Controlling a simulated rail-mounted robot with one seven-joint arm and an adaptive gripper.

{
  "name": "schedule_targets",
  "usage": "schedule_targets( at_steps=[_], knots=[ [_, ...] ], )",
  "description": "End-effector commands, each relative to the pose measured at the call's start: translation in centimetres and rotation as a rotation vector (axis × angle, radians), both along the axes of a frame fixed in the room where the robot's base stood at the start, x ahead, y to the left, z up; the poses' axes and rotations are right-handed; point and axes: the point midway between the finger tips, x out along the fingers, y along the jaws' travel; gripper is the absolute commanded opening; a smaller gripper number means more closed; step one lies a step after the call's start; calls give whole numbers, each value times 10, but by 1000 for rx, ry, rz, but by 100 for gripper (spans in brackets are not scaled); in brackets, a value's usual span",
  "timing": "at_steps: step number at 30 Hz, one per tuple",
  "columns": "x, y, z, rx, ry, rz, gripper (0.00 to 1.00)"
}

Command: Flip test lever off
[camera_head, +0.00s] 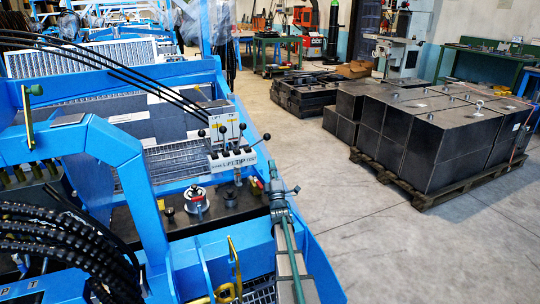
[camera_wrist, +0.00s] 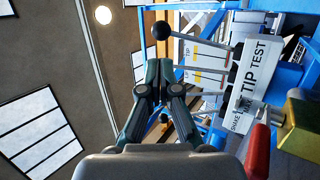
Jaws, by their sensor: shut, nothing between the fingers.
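The lever panel (camera_head: 232,160) is white and marked LIFT, TIP and TEST. In the head view several levers with black ball knobs rise from it. The rightmost, by the word TEST, is the test lever (camera_head: 266,137). In the wrist view a lever with a black ball (camera_wrist: 161,30), at the TEST end of the panel (camera_wrist: 252,70), stands just beyond my fingertips and looks apart from them. My gripper (camera_wrist: 159,68) is shut and empty. In the head view it (camera_head: 272,170) points upward, small, right of the panel and below the test lever's knob.
A red handle (camera_wrist: 258,150) is close to my gripper's right side in the wrist view. Black hoses (camera_head: 70,235) and blue frame beams (camera_head: 110,150) crowd the left. Open floor (camera_head: 350,225) lies to the right, with dark blocks on a pallet (camera_head: 440,190) farther back.

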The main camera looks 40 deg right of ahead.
Motion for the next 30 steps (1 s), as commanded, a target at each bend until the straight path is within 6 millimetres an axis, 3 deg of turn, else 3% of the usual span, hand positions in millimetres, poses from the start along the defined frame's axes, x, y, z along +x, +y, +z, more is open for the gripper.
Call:
schedule_targets(
  at_steps=[18, 30],
  knots=[
    [64, -34, 48, 1, 0, 1, 0],
    [70, -37, 54, 1, 1, 1, 0]
  ],
)
